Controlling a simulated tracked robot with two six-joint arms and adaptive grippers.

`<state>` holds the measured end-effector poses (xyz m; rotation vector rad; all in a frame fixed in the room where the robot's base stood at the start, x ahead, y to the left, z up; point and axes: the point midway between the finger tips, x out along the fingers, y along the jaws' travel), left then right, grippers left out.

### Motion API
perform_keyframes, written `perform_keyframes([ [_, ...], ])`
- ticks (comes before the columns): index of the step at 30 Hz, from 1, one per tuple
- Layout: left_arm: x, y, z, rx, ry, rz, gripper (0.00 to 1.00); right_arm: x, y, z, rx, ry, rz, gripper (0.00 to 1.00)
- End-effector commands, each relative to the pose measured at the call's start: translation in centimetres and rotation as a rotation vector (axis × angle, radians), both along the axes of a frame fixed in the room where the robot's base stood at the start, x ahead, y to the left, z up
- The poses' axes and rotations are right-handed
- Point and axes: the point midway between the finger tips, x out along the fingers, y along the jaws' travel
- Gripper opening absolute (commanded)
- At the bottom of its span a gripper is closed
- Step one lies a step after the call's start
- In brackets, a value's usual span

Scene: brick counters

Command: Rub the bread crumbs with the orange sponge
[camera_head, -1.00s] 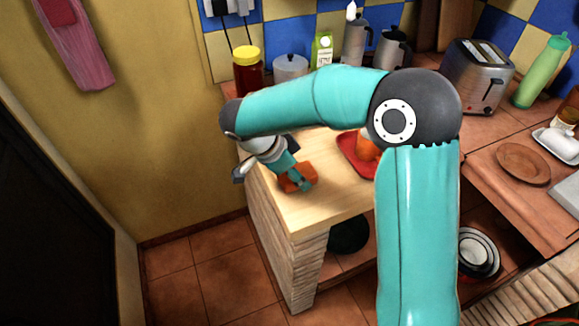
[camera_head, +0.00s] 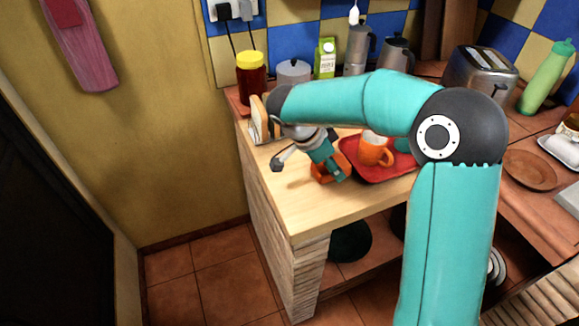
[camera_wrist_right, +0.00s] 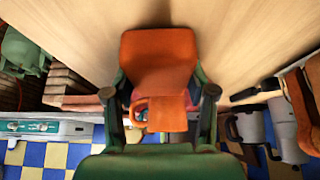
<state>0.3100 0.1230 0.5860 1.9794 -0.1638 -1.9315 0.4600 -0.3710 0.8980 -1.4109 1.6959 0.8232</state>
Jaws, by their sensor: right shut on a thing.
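The orange sponge (camera_wrist_right: 160,60) is a flat block held between the two fingers of my right gripper (camera_wrist_right: 160,100). In the head view, my right gripper (camera_head: 330,172) is low over the front of the light wooden counter top (camera_head: 315,218), left of the red tray. The sponge is partly covered by the fingers there, and I cannot tell whether it touches the wood. No bread crumbs can be made out in either view. My left gripper is not in view.
A red tray (camera_head: 370,174) with an orange mug (camera_head: 374,150) stands close to the right of the gripper. A red jar (camera_head: 251,80), a pot (camera_head: 293,73), a carton (camera_head: 325,58) and a toaster (camera_head: 482,75) are behind. The counter's front left is bare, up to its edge.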

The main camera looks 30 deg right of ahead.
Motion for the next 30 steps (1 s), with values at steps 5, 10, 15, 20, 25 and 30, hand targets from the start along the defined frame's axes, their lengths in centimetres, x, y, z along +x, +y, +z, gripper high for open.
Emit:
perform_keyframes([
  [5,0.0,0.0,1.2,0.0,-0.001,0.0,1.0,0.1,0.1,2.8,0.0,-0.006,0.001,0.23],
  [10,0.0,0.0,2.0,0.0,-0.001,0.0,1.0,0.1,0.1,4.3,0.0,-0.006,0.002,0.23],
  [15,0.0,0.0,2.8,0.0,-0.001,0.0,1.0,0.1,0.1,5.8,0.0,-0.006,0.001,0.23],
  [20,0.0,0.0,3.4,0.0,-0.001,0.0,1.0,0.1,0.1,7.0,0.0,-0.004,0.002,0.23],
  [25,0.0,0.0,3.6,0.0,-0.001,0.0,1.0,0.2,0.2,7.5,0.001,-0.005,0.002,0.23],
  [30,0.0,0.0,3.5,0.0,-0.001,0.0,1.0,0.2,0.2,7.5,0.0,-0.004,0.002,0.23],
])
